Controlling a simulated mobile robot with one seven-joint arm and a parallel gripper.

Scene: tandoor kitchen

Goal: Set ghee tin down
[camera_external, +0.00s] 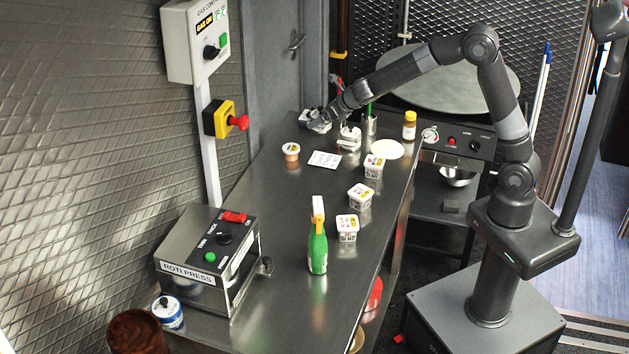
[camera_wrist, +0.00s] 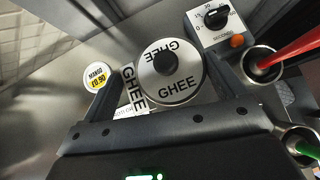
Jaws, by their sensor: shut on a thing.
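The ghee tin (camera_wrist: 178,91) is a round silver tin with a black lid knob and black GHEE lettering, seen from above in the wrist view. My gripper (camera_wrist: 170,78) is shut on it, with one dark finger on each side. In the external view my gripper (camera_external: 321,123) is low over the far end of the steel counter (camera_external: 278,212). There the tin is small and partly covered by my gripper, and I cannot tell whether its base touches the counter.
A timer box (camera_wrist: 217,22) with a dial and orange button stands close to the tin. Metal cups with a red handle (camera_wrist: 291,53) and a green handle (camera_wrist: 305,149) are at the right. A round-lidded mango tub (camera_wrist: 97,76) is at the left. A green bottle (camera_external: 317,250) stands nearer.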

